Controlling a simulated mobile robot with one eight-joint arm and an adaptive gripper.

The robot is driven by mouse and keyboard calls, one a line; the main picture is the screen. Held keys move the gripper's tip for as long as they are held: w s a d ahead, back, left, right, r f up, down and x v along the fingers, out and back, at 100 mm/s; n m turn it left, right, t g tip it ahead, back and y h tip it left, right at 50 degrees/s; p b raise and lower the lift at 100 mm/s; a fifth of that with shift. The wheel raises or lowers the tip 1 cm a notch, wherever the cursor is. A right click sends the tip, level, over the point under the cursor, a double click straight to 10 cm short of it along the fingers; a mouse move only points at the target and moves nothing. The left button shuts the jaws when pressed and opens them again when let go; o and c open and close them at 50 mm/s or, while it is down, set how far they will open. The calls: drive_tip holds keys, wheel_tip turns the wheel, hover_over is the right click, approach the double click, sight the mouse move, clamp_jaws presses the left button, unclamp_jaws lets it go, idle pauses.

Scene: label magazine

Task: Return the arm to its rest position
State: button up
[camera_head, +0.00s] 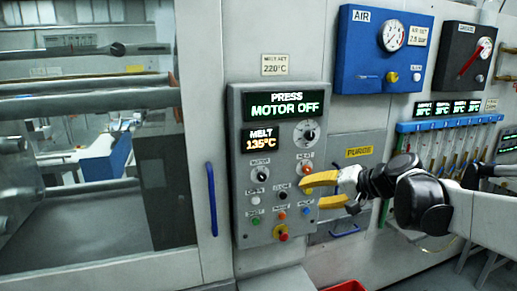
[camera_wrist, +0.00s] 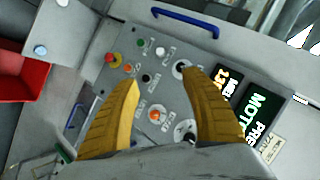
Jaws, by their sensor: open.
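My gripper (camera_head: 318,190) has two yellow fingers, apart and empty, in front of the right side of the grey press control panel (camera_head: 243,215). In the wrist view the open fingers of my gripper (camera_wrist: 165,110) point at the panel (camera_wrist: 165,95), with its buttons and knobs between and beyond them. I cannot tell whether a fingertip touches the panel. The panel's displays read "PRESS MOTOR OFF" (camera_head: 287,106) and "MELT 135°C" (camera_head: 262,139). My arm reaches in from the right in the head view.
A blue AIR box (camera_head: 360,55) and a dark grease box (camera_head: 455,60) hang at upper right. A blue rack (camera_head: 410,127) sits below them. A blue door handle (camera_head: 212,198) is left of the panel. A red bin (camera_head: 345,286) is low; it also shows in the wrist view (camera_wrist: 20,78).

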drive_tip(key=s+d+f+n+h+b, duration=0.1)
drive_tip(key=s+f+n+h+b, duration=0.1)
drive_tip(key=s+f, duration=0.9)
drive_tip(key=s+d+f+n+g+h+b, duration=0.1)
drive_tip(key=s+f+h+b, duration=0.4)
drive_tip(key=s+f, duration=0.6)
drive_tip(key=s+d+n+b, duration=0.1)
drive_tip(key=s+b, duration=0.1)
drive_tip(key=s, duration=0.4)
drive_tip(key=shift+d+g, duration=0.2)
drive_tip(key=shift+g, duration=0.1)
drive_tip(key=shift+f, duration=0.1)
drive_tip(key=shift+c, duration=0.3)
